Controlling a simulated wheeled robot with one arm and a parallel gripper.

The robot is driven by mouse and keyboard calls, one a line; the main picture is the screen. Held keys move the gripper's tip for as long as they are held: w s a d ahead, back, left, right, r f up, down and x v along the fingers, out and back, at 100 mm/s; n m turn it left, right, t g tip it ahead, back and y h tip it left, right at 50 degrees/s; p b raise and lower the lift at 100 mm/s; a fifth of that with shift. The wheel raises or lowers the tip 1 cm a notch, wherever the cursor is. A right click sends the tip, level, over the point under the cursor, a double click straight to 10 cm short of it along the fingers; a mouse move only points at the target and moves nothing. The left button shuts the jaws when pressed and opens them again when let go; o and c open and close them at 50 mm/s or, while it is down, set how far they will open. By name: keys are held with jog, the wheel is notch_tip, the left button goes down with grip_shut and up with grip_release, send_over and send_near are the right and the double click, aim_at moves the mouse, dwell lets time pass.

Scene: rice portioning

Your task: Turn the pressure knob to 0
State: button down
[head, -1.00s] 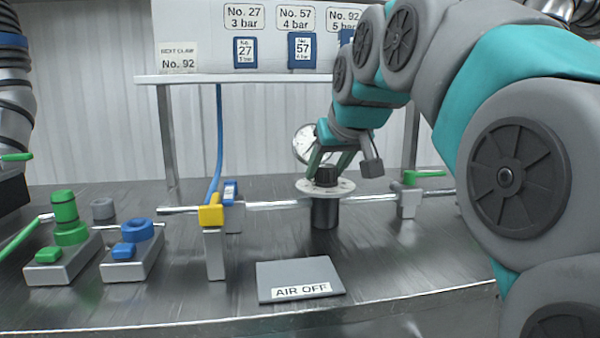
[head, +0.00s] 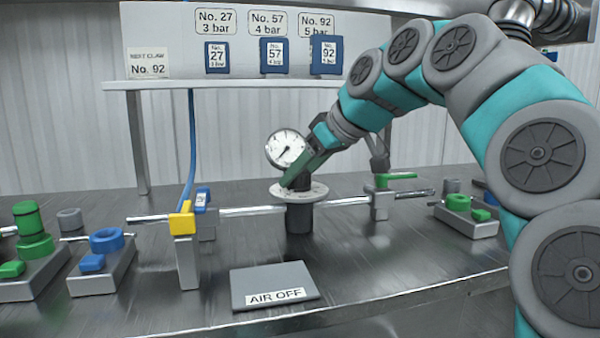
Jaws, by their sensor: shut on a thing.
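The pressure regulator is a dark upright cylinder (head: 299,220) on the pipe, topped by a pale round dial plate (head: 316,192) with marks too small to read. The dark knob on the plate is mostly hidden behind my fingers. My gripper (head: 297,180) reaches down from the upper right, tilted, and is shut on the knob. A round white gauge (head: 285,148) stands just behind and above the plate. Its needle points to the lower left; its numbers cannot be read.
A yellow valve (head: 182,222) with a blue hose sits left on the pipe, a green-handled valve (head: 397,177) right. A grey AIR OFF plate (head: 272,285) lies in front. Green and blue fixtures stand left, another fixture (head: 462,215) right. A shelf (head: 250,85) with numbered cards spans behind.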

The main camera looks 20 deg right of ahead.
jog(key=shift+c, duration=1.4)
grip_release()
jog(key=v, duration=0.6)
jog(key=shift+r, duration=0.15)
jog(key=shift+v, duration=0.85)
